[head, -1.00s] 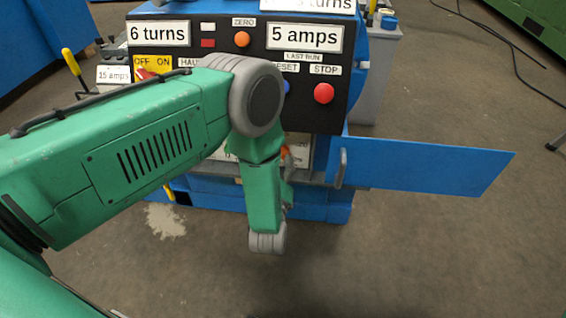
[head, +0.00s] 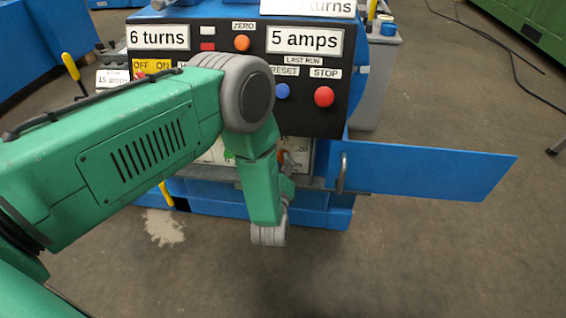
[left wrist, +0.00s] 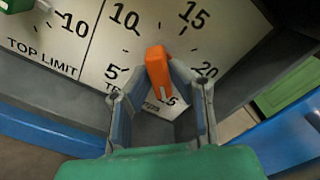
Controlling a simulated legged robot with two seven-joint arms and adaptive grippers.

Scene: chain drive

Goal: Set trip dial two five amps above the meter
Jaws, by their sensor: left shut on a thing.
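The trip dial is an orange knob (left wrist: 155,60) on a pale scale plate (left wrist: 215,35), with 5, 10, 15 and 20 readable around it in the left wrist view. A further figure below it is partly hidden. The knob stands nearly upright, with a pale line on its lower part. My left gripper (left wrist: 160,78) has its fingers on both sides of the knob and is shut on it. In the head view the left gripper (head: 287,165) reaches the open panel. The meter display (head: 304,40) reads 5 amps. My right gripper is not in view.
A blue door (head: 430,170) with a handle stands open to the right of the panel. Above are the red STOP button (head: 324,97), blue RESET button (head: 282,91) and orange ZERO button (head: 241,42). A card (head: 113,78) at left reads 15 amps. A second dial, TOP LIMIT (left wrist: 40,30), is beside.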

